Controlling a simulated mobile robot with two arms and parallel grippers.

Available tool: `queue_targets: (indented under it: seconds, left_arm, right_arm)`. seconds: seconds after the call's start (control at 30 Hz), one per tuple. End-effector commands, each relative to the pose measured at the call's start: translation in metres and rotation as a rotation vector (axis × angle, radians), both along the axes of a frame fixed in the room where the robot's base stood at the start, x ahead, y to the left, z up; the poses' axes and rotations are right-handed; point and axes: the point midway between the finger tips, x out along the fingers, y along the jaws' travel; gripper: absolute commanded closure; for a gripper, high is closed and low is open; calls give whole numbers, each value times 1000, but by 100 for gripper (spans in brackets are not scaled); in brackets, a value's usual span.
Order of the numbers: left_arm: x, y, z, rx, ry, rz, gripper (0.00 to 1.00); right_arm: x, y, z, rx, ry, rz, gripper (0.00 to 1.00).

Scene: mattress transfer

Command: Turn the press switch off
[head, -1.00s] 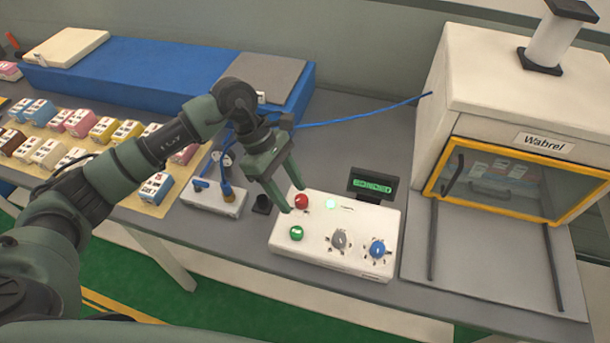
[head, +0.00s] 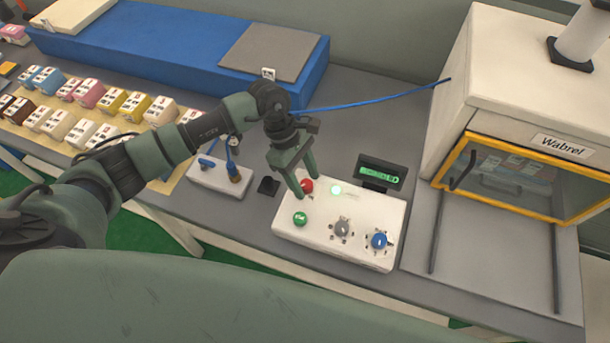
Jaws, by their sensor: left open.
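The white control box (head: 318,246) stands on the grey bench, in front of the Wabrel press. I cannot tell whether a finger touches the button. My right gripper is not in view.
The white press (head: 500,100) with a yellow-framed window (head: 525,178) stands at the right. A small white box with a blue lever (head: 215,180) stands left of the control box. Several coloured blocks (head: 85,95) lie at the left, before a blue slab (head: 160,60). A blue hose (head: 380,98) crosses behind.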

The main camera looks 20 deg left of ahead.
Motion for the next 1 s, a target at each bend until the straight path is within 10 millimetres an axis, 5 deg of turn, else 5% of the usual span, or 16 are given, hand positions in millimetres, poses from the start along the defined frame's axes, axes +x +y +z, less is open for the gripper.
queue_targets:
  seconds: [0.2, 0.4, 1.0]
  left_arm:
    - [0, 0, -1, 0, -1, 0, 49]
    - [0, 0, 0, 0, -1, 0, 100]
    - [-1, 1, -3, 1, -4, 192, 100]
  right_arm:
    - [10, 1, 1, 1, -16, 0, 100]
    - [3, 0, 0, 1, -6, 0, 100]
    - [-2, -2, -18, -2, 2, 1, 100]
